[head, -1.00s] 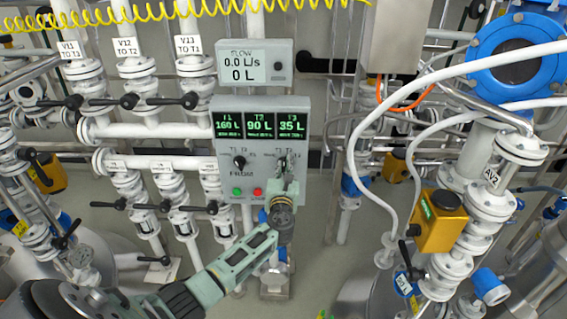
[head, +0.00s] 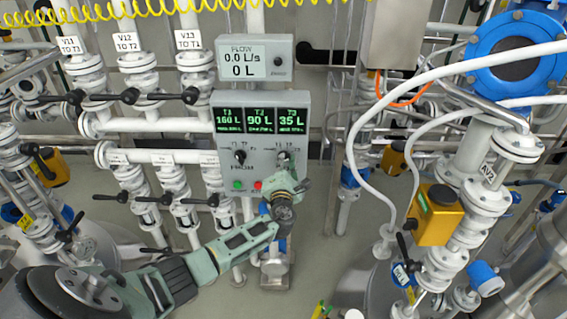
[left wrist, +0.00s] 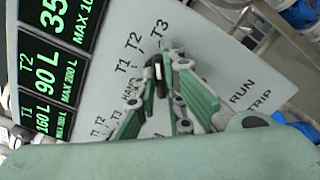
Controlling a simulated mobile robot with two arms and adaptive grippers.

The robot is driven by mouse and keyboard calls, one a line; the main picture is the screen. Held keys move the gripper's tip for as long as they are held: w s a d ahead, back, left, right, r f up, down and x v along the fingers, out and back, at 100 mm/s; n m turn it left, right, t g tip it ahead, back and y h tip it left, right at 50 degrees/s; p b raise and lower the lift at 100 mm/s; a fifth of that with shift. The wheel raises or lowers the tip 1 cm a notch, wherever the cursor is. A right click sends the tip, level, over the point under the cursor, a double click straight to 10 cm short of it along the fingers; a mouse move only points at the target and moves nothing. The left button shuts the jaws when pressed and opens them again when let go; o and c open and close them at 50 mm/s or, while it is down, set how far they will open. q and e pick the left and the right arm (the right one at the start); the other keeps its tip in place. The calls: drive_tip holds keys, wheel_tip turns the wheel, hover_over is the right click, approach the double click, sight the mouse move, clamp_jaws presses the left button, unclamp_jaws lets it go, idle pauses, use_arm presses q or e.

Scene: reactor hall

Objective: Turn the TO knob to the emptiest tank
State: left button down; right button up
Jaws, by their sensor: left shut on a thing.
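The grey control panel (head: 304,126) stands in the middle of the head view. Its tank displays (head: 261,120) read T1 160 L, T2 90 L and T3 35 L. The TO knob (head: 283,156) is at the panel's lower right, and the FROM knob (head: 239,157) is left of it. My left gripper (head: 284,163) is shut on the TO knob. In the left wrist view the green fingers (left wrist: 160,82) close around the dark knob (left wrist: 158,68), below the T1, T2 and T3 marks. The fingers partly hide it, so its exact pointing is hard to tell. My right gripper is out of view.
A flow display (head: 252,59) above the panel reads 0.0 L/s and 0 L. A green button (head: 238,185) and a red button (head: 258,185) sit below the FROM knob. Valved pipes stand at left; a white hose (head: 352,165) hangs at right.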

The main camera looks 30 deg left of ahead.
use_arm(q)
drive_tip(key=shift+m, duration=0.7)
drive_tip(key=c, duration=1.8)
unclamp_jaws()
drive_tip(key=shift+c, duration=0.2)
drive_tip(key=v, duration=1.2)
drive_tip(key=shift+f, duration=0.15)
